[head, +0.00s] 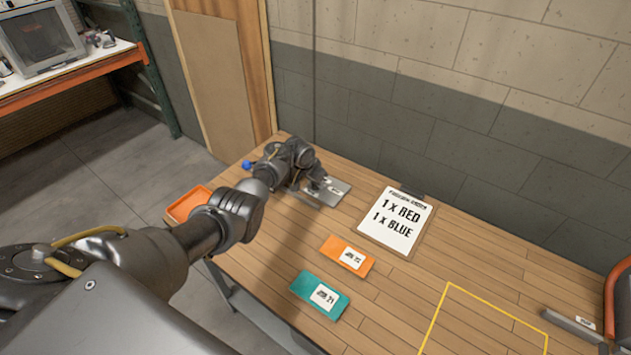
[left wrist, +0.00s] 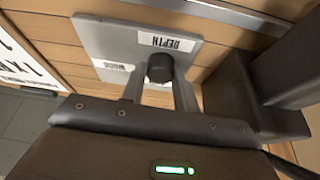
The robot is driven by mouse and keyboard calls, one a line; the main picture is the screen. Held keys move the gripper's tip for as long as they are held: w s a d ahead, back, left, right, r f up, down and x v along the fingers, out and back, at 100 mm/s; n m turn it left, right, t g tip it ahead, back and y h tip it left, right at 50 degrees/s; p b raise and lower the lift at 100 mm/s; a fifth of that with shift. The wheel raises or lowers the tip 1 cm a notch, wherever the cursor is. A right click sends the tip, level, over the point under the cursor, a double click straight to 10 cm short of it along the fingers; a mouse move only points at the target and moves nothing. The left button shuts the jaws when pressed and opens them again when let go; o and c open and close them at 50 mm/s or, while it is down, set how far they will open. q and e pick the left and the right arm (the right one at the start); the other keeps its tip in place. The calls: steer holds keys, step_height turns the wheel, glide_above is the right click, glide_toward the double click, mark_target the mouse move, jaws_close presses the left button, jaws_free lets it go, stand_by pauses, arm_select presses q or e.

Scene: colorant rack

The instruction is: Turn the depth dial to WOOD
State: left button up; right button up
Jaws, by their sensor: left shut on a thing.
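The depth dial is a dark round knob (left wrist: 160,68) on a grey metal plate (left wrist: 101,40), in the left wrist view. A white label reading DEPTH (left wrist: 168,42) appears upside down beside the knob. A second, smaller white label (left wrist: 113,66) sits near the plate's edge; its word is too small to read surely. My left gripper (left wrist: 164,84) is shut on the knob, one finger on each side. In the head view the plate (head: 340,192) lies at the table's far left, and my left gripper (head: 318,186) covers the knob. My right gripper is in neither view.
A clipboard (head: 396,222) reading 1 X RED, 1 X BLUE lies right of the plate. An orange card (head: 340,247), a teal card (head: 312,288) and an orange tray (head: 187,203) lie nearer. A yellow outline (head: 436,314) marks bare table. A wall stands behind.

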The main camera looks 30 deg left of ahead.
arm_select(q)
steer(key=shift+m+h+b, duration=0.4)
steer(key=shift+m, duration=0.6)
steer(key=o, duration=1)
steer(key=p+v, duration=0.3)
steer(key=v, duration=0.7)
steer(key=shift+a+r, duration=0.15)
steer(key=shift+r, duration=0.25)
